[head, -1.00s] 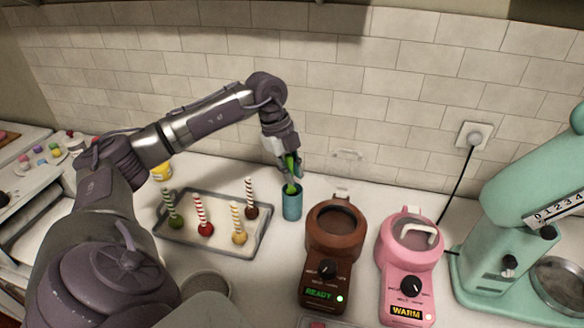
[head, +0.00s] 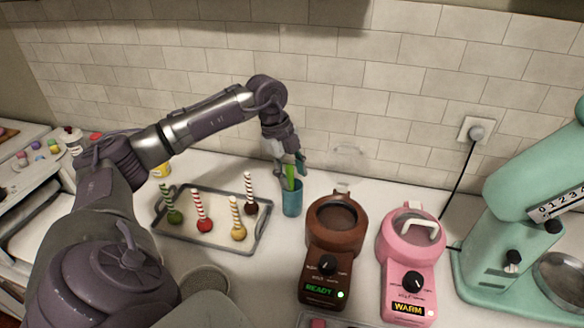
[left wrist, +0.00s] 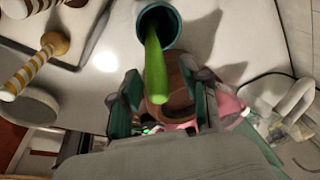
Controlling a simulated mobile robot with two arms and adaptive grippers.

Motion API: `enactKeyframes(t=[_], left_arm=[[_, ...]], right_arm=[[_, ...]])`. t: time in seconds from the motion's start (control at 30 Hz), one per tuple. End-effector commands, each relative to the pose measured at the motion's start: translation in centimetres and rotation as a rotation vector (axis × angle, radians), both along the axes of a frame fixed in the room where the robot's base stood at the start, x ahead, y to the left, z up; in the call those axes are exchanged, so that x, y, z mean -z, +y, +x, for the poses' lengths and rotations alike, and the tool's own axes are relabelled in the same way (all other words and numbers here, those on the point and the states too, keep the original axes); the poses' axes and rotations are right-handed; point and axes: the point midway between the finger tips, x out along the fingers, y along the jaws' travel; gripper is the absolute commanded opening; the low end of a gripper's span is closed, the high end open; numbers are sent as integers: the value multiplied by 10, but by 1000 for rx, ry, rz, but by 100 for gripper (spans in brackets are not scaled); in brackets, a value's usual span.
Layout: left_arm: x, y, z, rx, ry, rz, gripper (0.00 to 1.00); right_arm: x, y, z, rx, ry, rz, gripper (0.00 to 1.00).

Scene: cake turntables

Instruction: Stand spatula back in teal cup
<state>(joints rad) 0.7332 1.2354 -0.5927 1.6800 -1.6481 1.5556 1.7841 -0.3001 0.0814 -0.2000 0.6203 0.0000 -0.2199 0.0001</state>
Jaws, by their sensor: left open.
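The teal cup (head: 291,199) stands upright on the counter, right of the cake-pop tray. The green spatula (head: 290,178) stands in the cup with its upper end sticking out above the rim. In the left wrist view the spatula (left wrist: 155,66) rises from inside the cup (left wrist: 171,14) toward the camera; its lower end is hidden in the cup. My left gripper (head: 289,168) is just above the cup, its fingers spread apart on either side of the spatula's upper end. The fingers also show in the left wrist view (left wrist: 160,100). My right gripper is in no view.
A tray (head: 258,237) with several striped-stick cake pops lies left of the cup. A brown melter (head: 331,245) and a pink melter (head: 408,262) stand to the right, with a mint mixer (head: 490,235) beyond. The tiled wall is close behind the cup.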

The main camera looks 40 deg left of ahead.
Motion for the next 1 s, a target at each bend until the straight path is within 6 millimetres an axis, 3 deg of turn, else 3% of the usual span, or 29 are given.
enactKeyframes(t=[0.23,0.7,1.0], left_arm=[[-16,4,-2,-1,-3,1,46],[-103,22,-15,-1,-3,0,46],[-116,25,-18,0,0,-1,46]], right_arm=[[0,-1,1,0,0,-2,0],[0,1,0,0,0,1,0],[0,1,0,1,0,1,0]])
